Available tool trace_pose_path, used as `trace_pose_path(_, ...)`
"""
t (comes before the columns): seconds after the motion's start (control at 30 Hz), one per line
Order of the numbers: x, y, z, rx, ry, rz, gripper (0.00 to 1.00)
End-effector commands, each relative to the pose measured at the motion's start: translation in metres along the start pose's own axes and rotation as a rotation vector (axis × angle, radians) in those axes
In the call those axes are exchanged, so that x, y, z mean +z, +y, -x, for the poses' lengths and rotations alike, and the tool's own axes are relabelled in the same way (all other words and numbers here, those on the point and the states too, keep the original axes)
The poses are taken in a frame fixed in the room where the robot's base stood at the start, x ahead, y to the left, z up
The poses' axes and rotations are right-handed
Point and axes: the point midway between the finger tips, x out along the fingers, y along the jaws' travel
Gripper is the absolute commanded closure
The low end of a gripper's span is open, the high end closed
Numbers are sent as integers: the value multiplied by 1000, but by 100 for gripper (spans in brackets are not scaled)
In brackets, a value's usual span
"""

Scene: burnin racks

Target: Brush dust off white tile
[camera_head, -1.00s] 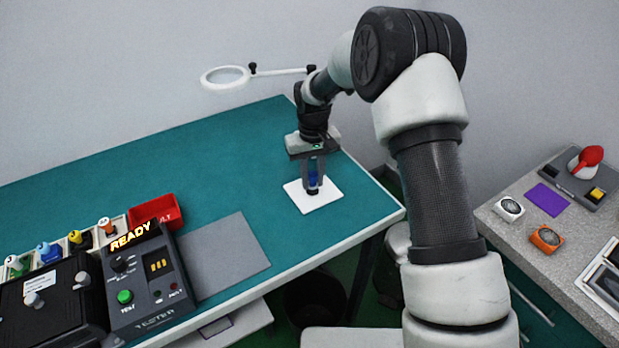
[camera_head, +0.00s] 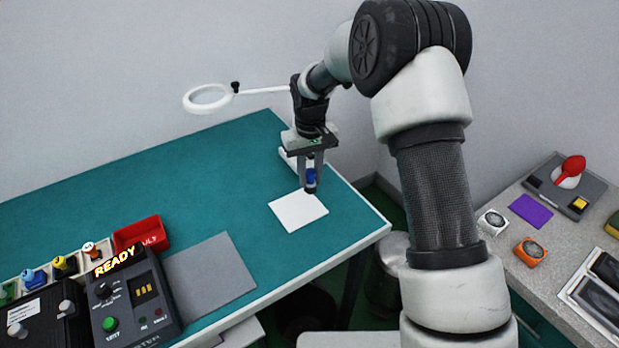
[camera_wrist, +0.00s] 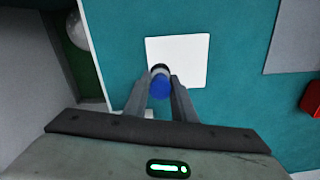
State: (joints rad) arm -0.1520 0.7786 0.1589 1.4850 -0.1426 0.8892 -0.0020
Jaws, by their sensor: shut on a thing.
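The white tile (camera_head: 296,213) is a flat square on the green bench top near its right end. It also shows in the wrist view (camera_wrist: 187,56). My gripper (camera_head: 312,176) is shut on a small brush with a blue handle (camera_head: 311,178), held upright with its dark tip down. The brush is at the tile's far-right edge. In the wrist view the blue brush (camera_wrist: 160,87) overlaps the tile's lower left edge. I cannot tell whether the bristles touch the surface. No dust can be made out on the tile.
A grey mat (camera_head: 209,277), a red bin (camera_head: 140,236) and a tester (camera_head: 132,297) reading READY lie to the left. A ring magnifier (camera_head: 209,98) stands behind. A side counter (camera_head: 490,258) is at the right. The green bench behind the mat is clear.

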Motion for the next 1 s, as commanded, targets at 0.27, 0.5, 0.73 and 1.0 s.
trace_pose_path(0.27, 2, 1, 24, 0, 1, -1, 99)
trace_pose_path(0.5, 2, 1, 24, 0, 0, -1, 99)
trace_pose_path(0.73, 2, 1, 24, 0, 1, -1, 99)
trace_pose_path(1.0, 22, 19, 29, 1, 1, -48, 99)
